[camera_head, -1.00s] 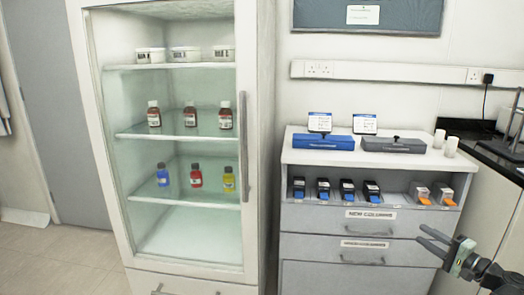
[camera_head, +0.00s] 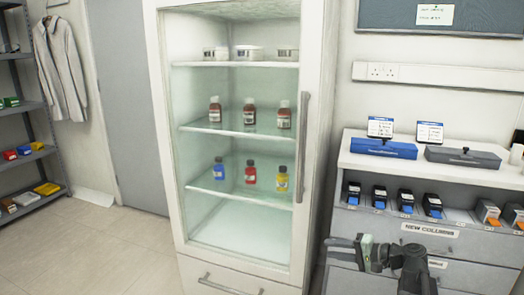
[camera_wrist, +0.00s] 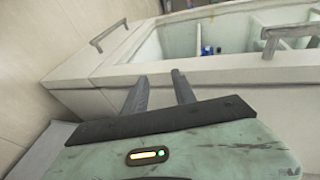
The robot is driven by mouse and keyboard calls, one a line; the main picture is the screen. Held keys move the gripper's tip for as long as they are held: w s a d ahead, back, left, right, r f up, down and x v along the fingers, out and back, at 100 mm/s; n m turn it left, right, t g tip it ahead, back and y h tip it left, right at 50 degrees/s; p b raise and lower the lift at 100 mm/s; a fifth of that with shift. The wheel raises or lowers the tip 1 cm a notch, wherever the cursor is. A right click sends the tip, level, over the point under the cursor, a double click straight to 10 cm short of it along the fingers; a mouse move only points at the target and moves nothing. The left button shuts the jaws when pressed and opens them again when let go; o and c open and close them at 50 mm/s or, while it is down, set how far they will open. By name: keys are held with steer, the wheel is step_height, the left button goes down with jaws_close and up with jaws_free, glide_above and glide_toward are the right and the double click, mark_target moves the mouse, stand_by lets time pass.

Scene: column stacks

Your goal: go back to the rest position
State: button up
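My gripper (camera_head: 343,250) is at the lower right of the head view, in front of the drawer cabinet (camera_head: 458,241), with its fingers toward the left. In the wrist view my gripper (camera_wrist: 160,88) shows two dark fingers set apart with nothing between them. It is open and empty. Beyond the fingertips in the wrist view stands a pale cabinet front with metal handles (camera_wrist: 110,37).
A glass-door fridge (camera_head: 165,130) with tubs and bottles stands in the middle. The cabinet top holds a blue case (camera_head: 384,149) and a grey case (camera_head: 462,157). A shelf rack (camera_head: 35,150) stands at far left. The floor (camera_head: 110,250) at front left is clear.

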steer(key=s+a+f+n+g+h, duration=0.3)
steer(key=s+a+f+g, duration=0.1)
steer(key=a+f, duration=0.4)
steer(key=s+a+f+n+g+h, duration=0.3)
steer(key=s+a+f, duration=0.25)
steer(key=a, duration=0.55)
steer(key=s+d+f+g+h+p, duration=0.1)
steer(key=s+d+h+p, duration=0.15)
steer(key=d+h, duration=0.55)
step_height(320, 180, up, 35)
steer(key=d+y+p, duration=0.2)
steer(key=p, duration=3.3)
steer(key=shift+r+n, duration=0.15)
steer(key=shift+n, duration=0.25)
